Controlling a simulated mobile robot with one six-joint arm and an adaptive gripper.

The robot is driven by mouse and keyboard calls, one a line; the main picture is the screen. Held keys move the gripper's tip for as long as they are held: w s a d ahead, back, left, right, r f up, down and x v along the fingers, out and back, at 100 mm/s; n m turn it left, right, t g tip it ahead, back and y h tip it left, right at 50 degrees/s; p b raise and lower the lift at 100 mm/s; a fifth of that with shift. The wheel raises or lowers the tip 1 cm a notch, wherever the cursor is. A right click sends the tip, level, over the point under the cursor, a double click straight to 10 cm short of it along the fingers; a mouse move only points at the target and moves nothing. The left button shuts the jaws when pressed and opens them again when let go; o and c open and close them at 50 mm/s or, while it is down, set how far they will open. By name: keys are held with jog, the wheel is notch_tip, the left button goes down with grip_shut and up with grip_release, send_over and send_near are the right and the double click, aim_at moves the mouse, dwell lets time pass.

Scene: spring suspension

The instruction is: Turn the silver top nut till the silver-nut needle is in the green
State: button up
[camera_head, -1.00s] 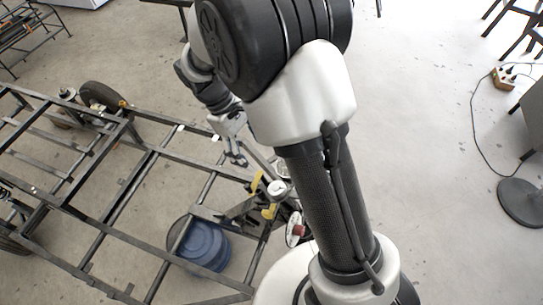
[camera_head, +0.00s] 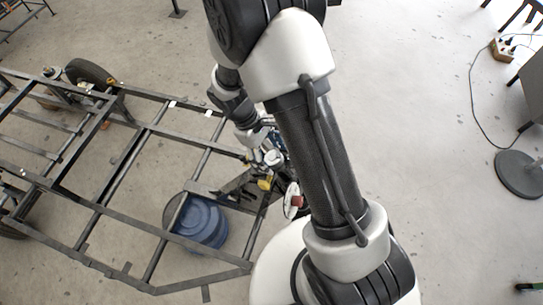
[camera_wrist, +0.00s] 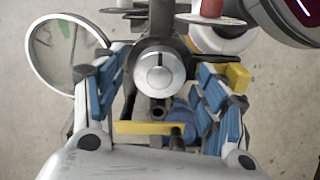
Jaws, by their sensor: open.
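The silver top nut (camera_wrist: 159,73) is a round metal cap with a slot line across its face, at the middle of the wrist view. In the head view the nut (camera_head: 274,157) sits by the frame's corner, below my wrist. My gripper (camera_wrist: 158,66) is open, with one blue-padded finger on each side of the nut. The fingers look apart from it, though depth is hard to judge.
A yellow bar (camera_wrist: 150,128) lies below the nut, and a yellow block (camera_wrist: 238,76) is beside the right finger. A pale disc with a red part (camera_head: 293,201) is close by. The black tube frame (camera_head: 150,125) spreads left, with a blue drum (camera_head: 203,222) under it.

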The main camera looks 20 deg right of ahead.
jog(key=shift+s+d+f, duration=0.1)
jog(key=shift+f, duration=0.2)
jog(key=shift+c, duration=0.3)
jog(key=c, duration=1)
